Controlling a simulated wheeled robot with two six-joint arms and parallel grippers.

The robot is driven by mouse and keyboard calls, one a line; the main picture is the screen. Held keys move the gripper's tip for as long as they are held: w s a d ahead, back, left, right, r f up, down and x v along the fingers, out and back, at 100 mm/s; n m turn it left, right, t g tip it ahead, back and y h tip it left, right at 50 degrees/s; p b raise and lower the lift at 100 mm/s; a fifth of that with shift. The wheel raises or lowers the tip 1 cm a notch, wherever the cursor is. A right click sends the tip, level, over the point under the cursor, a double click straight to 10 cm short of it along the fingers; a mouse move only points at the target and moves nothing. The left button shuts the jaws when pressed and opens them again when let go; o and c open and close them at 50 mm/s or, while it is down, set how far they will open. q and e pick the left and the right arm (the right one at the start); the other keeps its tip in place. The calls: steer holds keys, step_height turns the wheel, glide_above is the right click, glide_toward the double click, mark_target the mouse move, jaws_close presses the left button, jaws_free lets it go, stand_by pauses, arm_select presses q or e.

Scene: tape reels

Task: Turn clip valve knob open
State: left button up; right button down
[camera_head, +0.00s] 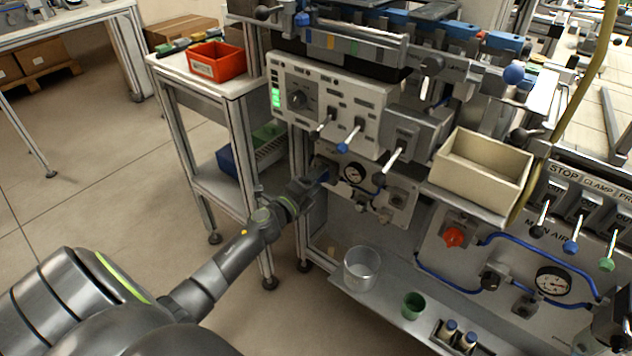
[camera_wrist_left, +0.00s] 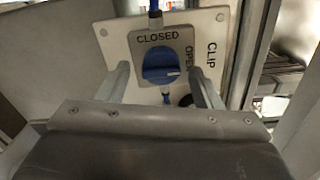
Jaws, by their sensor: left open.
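The clip valve knob (camera_wrist_left: 160,68) is blue and round with a raised grip bar, on a grey plate marked CLOSED above and OPEN at the right. Its white mark is on the right side, toward OPEN. The white panel (camera_wrist_left: 219,60) behind it reads CLIP. My left gripper (camera_wrist_left: 161,76) is open, with one finger on each side of the knob; I cannot tell whether they touch it. In the head view my left gripper (camera_head: 314,182) is at the lower left of the machine and mostly hides the knob. My right gripper is not in view.
Levers, including a blue-tipped one (camera_head: 345,146), stick out above. A red knob (camera_head: 454,236) and a beige bin (camera_head: 482,167) are farther right. A side cart (camera_head: 196,118) stands left. A clear cup (camera_head: 361,268) sits on the lower shelf.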

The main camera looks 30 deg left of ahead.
mark_target(318, 180)
arm_select(q)
steer(key=shift+s, duration=0.15)
steer(key=s, duration=0.3)
steer(key=shift+s+a+f, duration=0.1)
steer(key=shift+s+a, duration=0.15)
steer(key=shift+s, duration=0.1)
steer(key=s+b, duration=0.8)
steer(key=s, duration=0.5)
steer(key=shift+s+a, duration=0.2)
steer(key=shift+a, duration=0.25)
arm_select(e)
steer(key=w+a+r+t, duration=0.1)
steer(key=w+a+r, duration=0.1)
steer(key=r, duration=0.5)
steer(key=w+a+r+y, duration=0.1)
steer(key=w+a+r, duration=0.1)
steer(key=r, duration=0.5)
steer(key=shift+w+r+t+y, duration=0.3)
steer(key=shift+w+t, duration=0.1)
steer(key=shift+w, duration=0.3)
